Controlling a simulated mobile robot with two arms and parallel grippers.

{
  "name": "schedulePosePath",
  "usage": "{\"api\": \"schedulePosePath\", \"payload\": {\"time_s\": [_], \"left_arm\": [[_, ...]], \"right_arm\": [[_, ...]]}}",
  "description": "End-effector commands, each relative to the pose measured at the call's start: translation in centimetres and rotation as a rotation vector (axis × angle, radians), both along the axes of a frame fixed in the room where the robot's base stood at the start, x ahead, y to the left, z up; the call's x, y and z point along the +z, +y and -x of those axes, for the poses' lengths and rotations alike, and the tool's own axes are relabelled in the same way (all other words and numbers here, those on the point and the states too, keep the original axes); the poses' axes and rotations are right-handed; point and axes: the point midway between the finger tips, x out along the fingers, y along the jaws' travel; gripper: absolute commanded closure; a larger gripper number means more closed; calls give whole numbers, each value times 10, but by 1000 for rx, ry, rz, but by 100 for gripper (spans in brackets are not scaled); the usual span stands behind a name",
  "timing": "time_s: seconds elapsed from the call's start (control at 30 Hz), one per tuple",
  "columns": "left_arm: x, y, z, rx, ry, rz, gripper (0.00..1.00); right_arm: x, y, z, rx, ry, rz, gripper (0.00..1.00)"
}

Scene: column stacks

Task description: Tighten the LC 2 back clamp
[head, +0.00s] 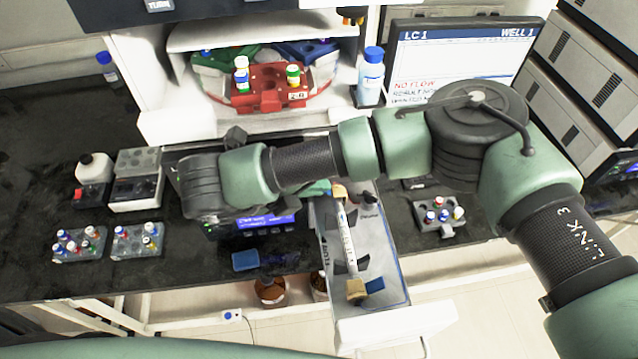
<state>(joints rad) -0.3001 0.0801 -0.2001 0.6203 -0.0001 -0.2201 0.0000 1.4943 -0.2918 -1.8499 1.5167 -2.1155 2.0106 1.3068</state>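An open grey drawer (387,282) holds a long white column (347,238) with lettering along it. A blue piece (375,285) lies beside the near end piece. My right arm crosses above the far part of the drawer, and its dark wrist (192,186) is over the counter to the left. I cannot make out the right fingertips. My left gripper is not in view.
The monitor (465,50) reads LC 1, WELL 1 and NO FLOW. A lit blue display (262,221) is left of the drawer. Vial racks (80,244) stand on the counter, with another (440,226) right of the drawer. A red rack (268,92) sits on the carousel behind.

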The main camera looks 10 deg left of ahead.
Motion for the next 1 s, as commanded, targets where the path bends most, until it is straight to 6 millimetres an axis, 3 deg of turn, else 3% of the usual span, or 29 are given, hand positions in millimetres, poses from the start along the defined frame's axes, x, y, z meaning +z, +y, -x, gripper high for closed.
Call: {"api": "schedulePosePath", "payload": {"time_s": [0.57,0.67,0.7,1.0], "left_arm": [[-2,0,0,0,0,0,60],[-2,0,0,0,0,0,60],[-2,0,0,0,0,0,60],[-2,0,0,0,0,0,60]], "right_arm": [[-2,1,1,-1,-8,36,100],[-2,1,1,0,-7,35,77],[-2,1,1,0,-7,35,74],[-1,1,0,0,-8,34,74]]}}
